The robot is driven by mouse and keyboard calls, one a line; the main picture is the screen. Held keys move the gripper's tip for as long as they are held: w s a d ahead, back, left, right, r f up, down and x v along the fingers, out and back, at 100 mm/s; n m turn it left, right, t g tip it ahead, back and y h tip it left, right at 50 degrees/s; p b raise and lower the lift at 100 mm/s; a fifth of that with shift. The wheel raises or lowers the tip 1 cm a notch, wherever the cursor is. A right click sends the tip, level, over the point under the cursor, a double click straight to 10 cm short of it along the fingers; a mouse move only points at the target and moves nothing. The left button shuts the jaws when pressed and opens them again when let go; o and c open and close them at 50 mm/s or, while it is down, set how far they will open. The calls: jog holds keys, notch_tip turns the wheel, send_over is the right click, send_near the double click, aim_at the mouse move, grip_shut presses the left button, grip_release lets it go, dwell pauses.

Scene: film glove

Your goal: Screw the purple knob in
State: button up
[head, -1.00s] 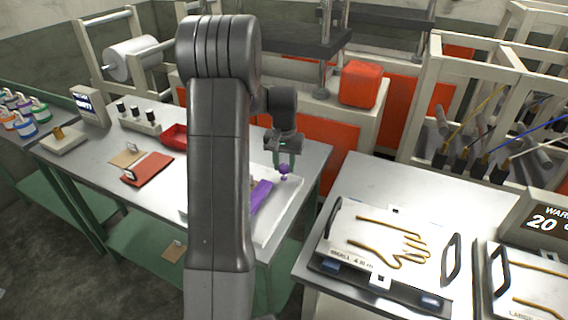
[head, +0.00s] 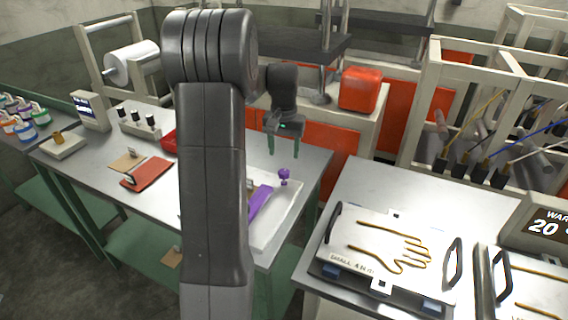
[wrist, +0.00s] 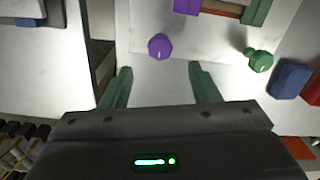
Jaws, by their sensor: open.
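The purple knob (head: 284,173) stands at the back right of a white tray (head: 291,212) on the metal table. In the wrist view the purple knob (wrist: 159,46) shows from above, just beyond and between my fingertips. Whether it is fully seated cannot be told. My gripper (head: 283,152) is open and empty, with its green fingers apart a little above the knob; it also shows in the wrist view (wrist: 160,71). A purple part (head: 261,197) lies on the tray, partly hidden by my arm. A green knob (wrist: 259,60) shows at the right in the wrist view.
A red mat (head: 148,172) and a red bin (head: 169,140) are on the same table, left of my arm. A second table with a glove plate (head: 385,243) stands to the right across a gap. An orange-red box (head: 361,89) sits behind.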

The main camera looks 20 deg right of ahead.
aim_at(284, 171)
notch_tip(284, 171, up, 7)
jog(key=shift+f, duration=0.2)
jog(key=shift+f, duration=0.1)
notch_tip(284, 171, down, 14)
jog(key=shift+r, duration=0.1)
dwell(0.7)
jog(key=shift+r, duration=0.15)
